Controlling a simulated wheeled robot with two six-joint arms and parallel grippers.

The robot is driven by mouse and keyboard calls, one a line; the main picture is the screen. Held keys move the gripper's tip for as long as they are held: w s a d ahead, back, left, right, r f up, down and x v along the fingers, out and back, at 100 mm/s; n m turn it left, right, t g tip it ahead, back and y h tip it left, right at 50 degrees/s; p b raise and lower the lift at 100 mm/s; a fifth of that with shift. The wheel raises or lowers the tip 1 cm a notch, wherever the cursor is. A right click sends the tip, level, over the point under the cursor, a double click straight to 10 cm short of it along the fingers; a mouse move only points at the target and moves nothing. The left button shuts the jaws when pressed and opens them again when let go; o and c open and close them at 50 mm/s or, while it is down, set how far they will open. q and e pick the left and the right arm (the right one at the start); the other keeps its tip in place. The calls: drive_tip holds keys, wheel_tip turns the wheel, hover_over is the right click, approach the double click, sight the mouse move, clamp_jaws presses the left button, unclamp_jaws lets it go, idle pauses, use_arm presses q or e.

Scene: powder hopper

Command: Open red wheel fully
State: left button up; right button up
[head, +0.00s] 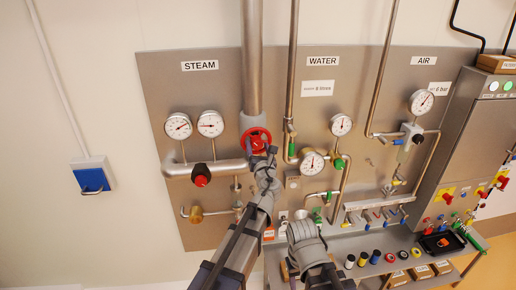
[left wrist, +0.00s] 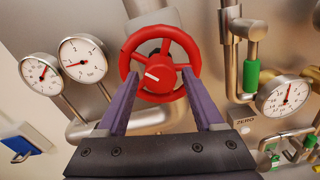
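The red wheel (head: 256,139) is a round handwheel on the large steam pipe, below the STEAM label. In the left wrist view the wheel (left wrist: 160,64) faces me, with a white mark on its hub pointing to the upper left. My left gripper (head: 266,151) is at the wheel's lower right in the head view. In the left wrist view its two purple fingers (left wrist: 161,74) are apart, one on each side of the hub, overlapping the lower rim. I cannot tell whether they touch it. My right arm shows at the bottom, but its gripper is not visible.
Two steam gauges (head: 194,125) and a red-knobbed valve (head: 201,178) are left of the wheel. WATER pipes and gauges (head: 312,162) stand to the right. A grey shelf (head: 345,243) with small coloured items is below. A grey cabinet (head: 466,140) is at far right.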

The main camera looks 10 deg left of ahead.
use_arm(q)
clamp_jaws()
idle(0.3)
